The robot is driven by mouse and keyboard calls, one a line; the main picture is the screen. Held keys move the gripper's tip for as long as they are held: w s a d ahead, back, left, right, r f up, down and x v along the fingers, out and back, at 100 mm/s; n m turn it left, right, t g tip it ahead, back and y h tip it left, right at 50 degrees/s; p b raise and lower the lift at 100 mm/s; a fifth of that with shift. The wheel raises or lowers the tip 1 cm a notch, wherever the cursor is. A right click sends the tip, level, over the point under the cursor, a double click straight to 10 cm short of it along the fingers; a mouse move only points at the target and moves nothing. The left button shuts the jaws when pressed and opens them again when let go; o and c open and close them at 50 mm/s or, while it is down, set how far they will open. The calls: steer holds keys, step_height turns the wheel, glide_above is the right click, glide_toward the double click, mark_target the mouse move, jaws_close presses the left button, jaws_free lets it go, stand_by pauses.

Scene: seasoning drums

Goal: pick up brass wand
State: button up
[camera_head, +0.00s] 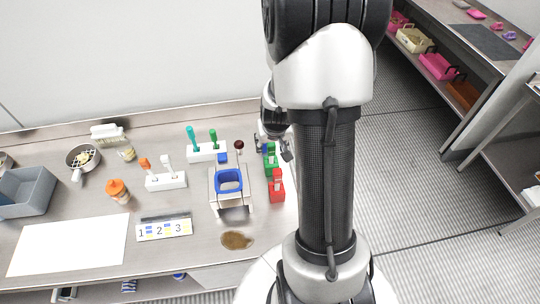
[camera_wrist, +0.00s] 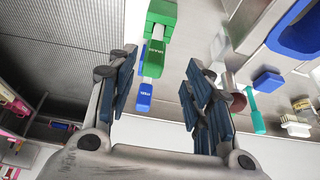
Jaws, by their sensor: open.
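A green block-shaped wand (camera_head: 270,160) stands in the row at the right end of the bench, between a blue one and a red one (camera_head: 277,187). My gripper (camera_head: 275,146) is over the far end of the row. In the wrist view my gripper (camera_wrist: 162,60) is open and empty, with the green and blue wands framed between its fingers. I cannot tell the distance to them.
A device with a blue ring (camera_head: 229,181) stands just left of the row, with a dark red knob (camera_head: 239,146) behind it. A white rack (camera_head: 206,152) holds teal and green handles. A grey bin (camera_head: 27,190) is at the far left. A brown patch (camera_head: 236,240) lies in front.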

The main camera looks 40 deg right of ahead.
mark_target(272, 145)
steer(key=b+x, duration=0.1)
steer(key=x, duration=0.1)
steer(key=b+x, duration=0.1)
steer(key=x, duration=0.1)
steer(key=d+b+x, duration=0.1)
steer(key=x, duration=0.2)
steer(key=shift+w+r, duration=0.1)
steer(key=shift+r, duration=0.1)
steer(key=shift+c, duration=0.2)
jaws_close()
